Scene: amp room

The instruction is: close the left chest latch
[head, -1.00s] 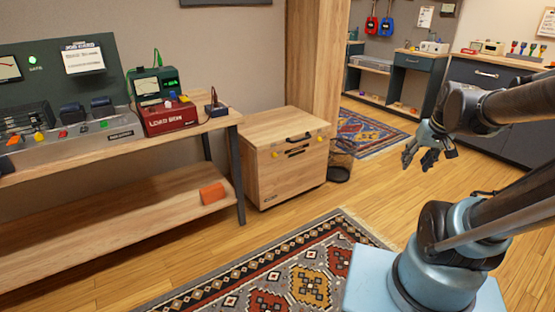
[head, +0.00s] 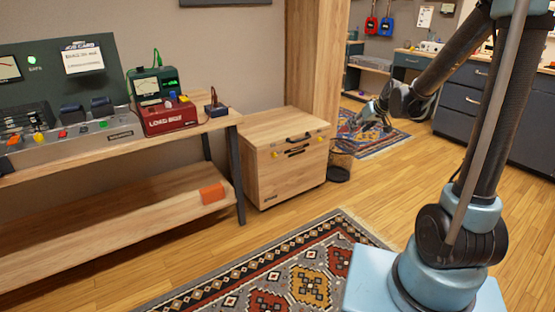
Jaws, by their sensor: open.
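The wooden chest (head: 285,180) stands on the floor against the wall, right of the workbench, with its lid down. A black handle and dark fittings are on its front. A small yellow latch (head: 274,154) shows at the left of the front, and another yellow latch (head: 320,133) at the right. They are too small to tell whether either is fastened. My gripper (head: 366,123) is open and empty, to the right of the chest in the picture and apart from it.
A workbench (head: 190,133) with a red test box (head: 168,116) stands left of the chest. A dark wire bin (head: 339,167) is by its right side. A patterned rug (head: 290,270) lies in front. Bare floor (head: 390,195) is open to the right.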

